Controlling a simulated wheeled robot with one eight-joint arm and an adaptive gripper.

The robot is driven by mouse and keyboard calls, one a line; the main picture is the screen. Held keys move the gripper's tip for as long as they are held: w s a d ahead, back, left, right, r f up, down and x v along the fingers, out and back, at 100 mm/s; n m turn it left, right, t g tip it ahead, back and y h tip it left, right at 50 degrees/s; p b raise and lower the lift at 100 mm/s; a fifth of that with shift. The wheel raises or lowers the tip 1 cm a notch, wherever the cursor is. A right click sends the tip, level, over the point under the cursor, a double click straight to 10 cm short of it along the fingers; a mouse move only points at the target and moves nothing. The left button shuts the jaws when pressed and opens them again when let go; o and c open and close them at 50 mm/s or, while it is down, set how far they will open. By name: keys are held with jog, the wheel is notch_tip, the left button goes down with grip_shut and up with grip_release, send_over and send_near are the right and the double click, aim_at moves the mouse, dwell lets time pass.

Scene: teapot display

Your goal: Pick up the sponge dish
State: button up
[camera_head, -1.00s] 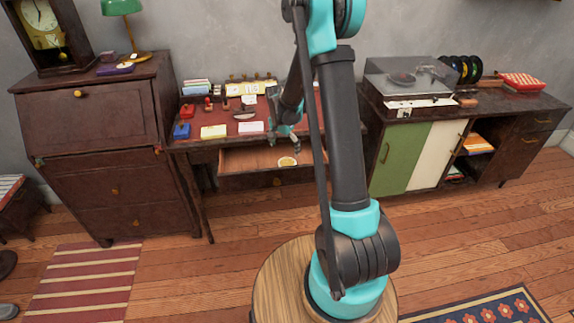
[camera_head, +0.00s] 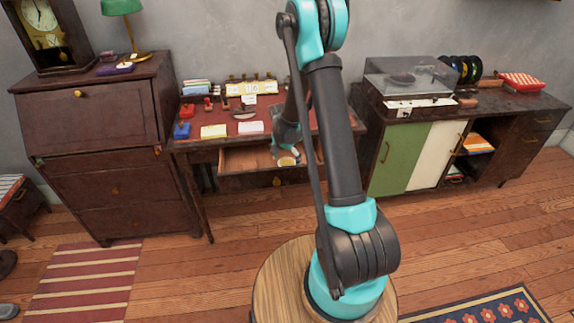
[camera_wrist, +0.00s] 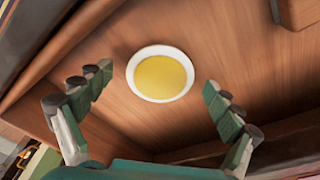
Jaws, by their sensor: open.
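The sponge dish (camera_wrist: 160,73) is a small round white dish with a yellow sponge filling it. It lies in the open drawer (camera_head: 240,160) of the desk, and its edge shows in the head view (camera_head: 287,161) just below my gripper. My gripper (camera_wrist: 158,92) is open and empty. In the wrist view its two fingers stand to the left and right of the dish, apart from it. In the head view my gripper (camera_head: 286,153) is over the drawer, partly hiding the dish.
The desk top (camera_head: 225,112) above holds stamps, note pads (camera_head: 213,131) and card holders. A dark bureau (camera_head: 95,140) stands at left, and a cabinet with a record player (camera_head: 408,85) at right.

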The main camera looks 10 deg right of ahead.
jog(key=c, duration=1.4)
jog(key=shift+c, duration=0.2)
jog(key=shift+r, duration=0.15)
